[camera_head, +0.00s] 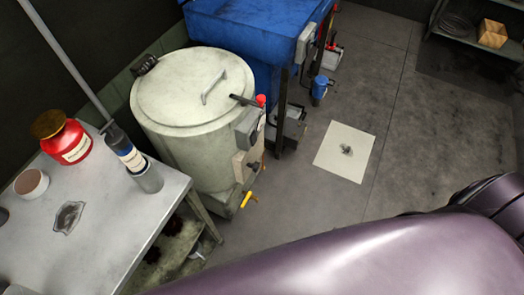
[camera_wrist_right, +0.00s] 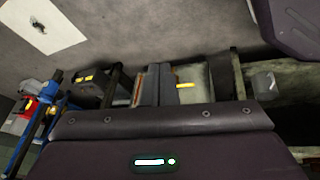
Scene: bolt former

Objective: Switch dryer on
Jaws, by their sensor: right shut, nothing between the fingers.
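A cream drum with a round lid and bar handle (camera_head: 190,90), seemingly the dryer, stands left of centre in the head view. A grey control box (camera_head: 246,128) is on its right side, with a red knob (camera_head: 261,100) near the top and a beige plate (camera_head: 244,164) below. Its switch state is too small to tell. My right gripper (camera_wrist_right: 156,70) shows in the wrist view, fingers shut together and empty. A yellow handle (camera_wrist_right: 186,86) appears just right of them; contact cannot be told. My left gripper is not in view.
A metal table (camera_head: 125,225) holds a red jar (camera_head: 66,138), a bottle (camera_head: 123,148) and a bowl (camera_head: 31,183). A blue machine (camera_head: 235,30) stands behind the drum. A pale sheet (camera_head: 345,165) lies on open floor. My purple arm covers the lower right.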

